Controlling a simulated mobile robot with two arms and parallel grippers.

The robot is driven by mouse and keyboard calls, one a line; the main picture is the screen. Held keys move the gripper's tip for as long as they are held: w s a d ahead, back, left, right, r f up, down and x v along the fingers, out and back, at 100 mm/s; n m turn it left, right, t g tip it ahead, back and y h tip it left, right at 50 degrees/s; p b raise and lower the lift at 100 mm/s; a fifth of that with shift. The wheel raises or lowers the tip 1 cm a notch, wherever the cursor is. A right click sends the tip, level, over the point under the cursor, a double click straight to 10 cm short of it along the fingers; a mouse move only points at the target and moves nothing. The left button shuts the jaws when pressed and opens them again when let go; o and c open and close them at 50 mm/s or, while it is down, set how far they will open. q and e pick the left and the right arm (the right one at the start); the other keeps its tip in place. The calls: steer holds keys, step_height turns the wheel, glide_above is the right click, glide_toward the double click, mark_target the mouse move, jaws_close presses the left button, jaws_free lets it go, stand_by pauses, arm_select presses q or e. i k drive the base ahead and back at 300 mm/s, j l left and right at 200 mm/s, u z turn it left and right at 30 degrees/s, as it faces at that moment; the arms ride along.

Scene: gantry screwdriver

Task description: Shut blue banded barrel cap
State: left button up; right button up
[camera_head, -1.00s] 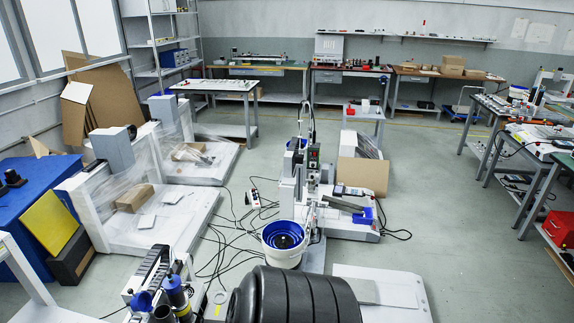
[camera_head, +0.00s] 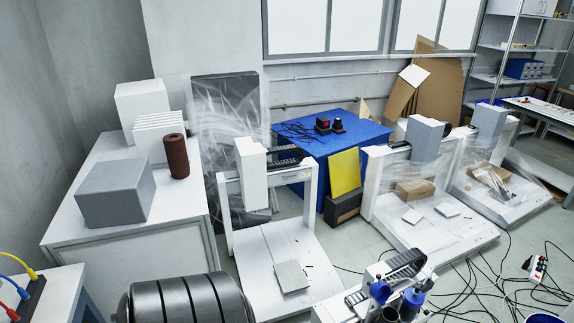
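No barrel with a blue band and a cap can be made out for certain. Neither of my grippers is in view.
A white cabinet (camera_head: 175,243) at left carries a grey box (camera_head: 115,192) and a dark red cylinder (camera_head: 177,157). White gantry frames (camera_head: 255,178) stand on the floor. A blue-covered table (camera_head: 340,141) is behind. Cables (camera_head: 480,285) lie on the floor at right.

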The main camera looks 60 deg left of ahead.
mark_target(379, 292)
steer(key=k+u, duration=0.1)
steer(key=u, duration=1.1)
steer(key=k+l, duration=0.05)
